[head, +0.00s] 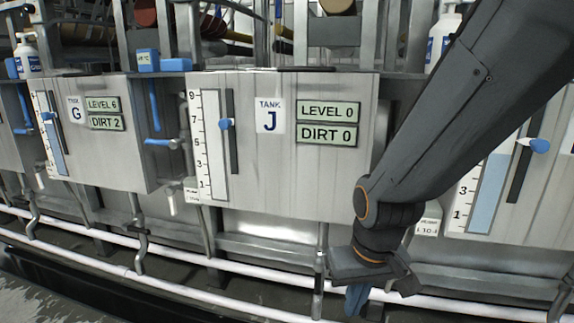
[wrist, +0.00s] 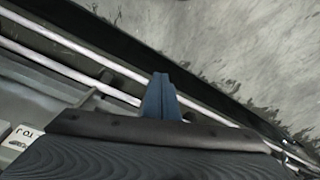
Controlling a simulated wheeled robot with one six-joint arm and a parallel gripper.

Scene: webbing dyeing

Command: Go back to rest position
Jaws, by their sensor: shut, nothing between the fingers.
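My gripper (head: 357,297) hangs at the lower right of the head view, at the end of my dark grey arm. Its blue fingers are shut and empty, pointing down in front of the white pipes. In the wrist view the blue fingers (wrist: 161,98) lie together with nothing between them. They are apart from the tanks. Tank J (head: 255,150) stands to the left of my arm. Its panels read LEVEL 0 and DIRT 0.
Tank G (head: 95,140) stands at the left, reading LEVEL 6 and DIRT 2. Another tank (head: 500,190) is partly hidden behind my arm. White pipes (head: 160,270) run low along the front. Bare grey floor (wrist: 230,50) shows in the wrist view.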

